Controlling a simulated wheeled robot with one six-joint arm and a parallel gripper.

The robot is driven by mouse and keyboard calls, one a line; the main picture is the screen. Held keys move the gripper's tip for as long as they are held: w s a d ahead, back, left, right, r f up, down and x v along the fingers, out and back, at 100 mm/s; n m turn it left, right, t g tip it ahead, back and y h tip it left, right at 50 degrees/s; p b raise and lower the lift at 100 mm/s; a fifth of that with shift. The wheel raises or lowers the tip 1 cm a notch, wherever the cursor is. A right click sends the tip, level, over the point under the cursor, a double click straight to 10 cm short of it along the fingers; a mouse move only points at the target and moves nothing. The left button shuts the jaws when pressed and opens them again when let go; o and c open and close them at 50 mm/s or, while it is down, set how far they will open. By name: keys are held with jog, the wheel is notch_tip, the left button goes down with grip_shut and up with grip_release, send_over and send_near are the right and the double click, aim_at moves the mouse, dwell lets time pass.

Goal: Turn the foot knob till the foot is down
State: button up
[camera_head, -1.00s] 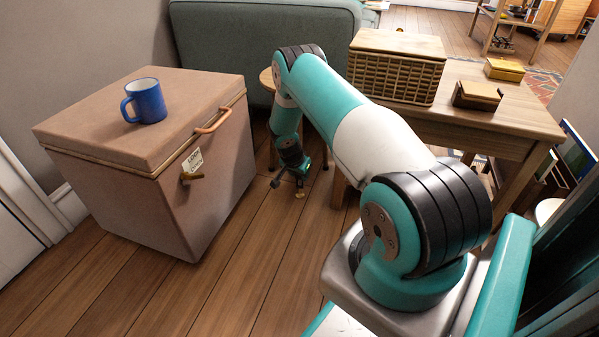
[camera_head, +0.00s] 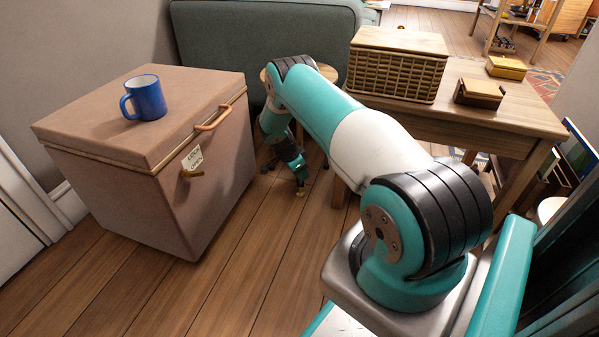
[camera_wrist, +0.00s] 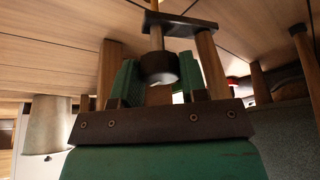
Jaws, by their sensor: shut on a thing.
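The foot knob (camera_wrist: 158,68) is a dark round knob on a thin wood-coloured rod in the wrist view. The rod runs up to a dark flat plate (camera_wrist: 182,24). The green fingers of my gripper (camera_wrist: 157,82) stand on either side of the knob and are shut on it. In the head view my gripper (camera_head: 294,166) is low near the floor, right of the pinkish chest, and the knob is not clear. A small brass-coloured piece (camera_head: 300,193) shows just below it; I cannot tell whether it touches the floor.
The pinkish chest (camera_head: 205,185) with a blue mug (camera_head: 146,98) on its lid stands left. A round stool top (camera_head: 327,73) shows behind my arm. A wooden table (camera_head: 510,122) with a wicker box (camera_head: 398,72) stands right. The floor in front is clear.

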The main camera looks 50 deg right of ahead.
dwell(0.3)
jog(key=o, duration=0.9)
jog(key=p+v, duration=0.9)
jog(key=v, duration=0.8)
jog(key=shift+r, duration=0.2)
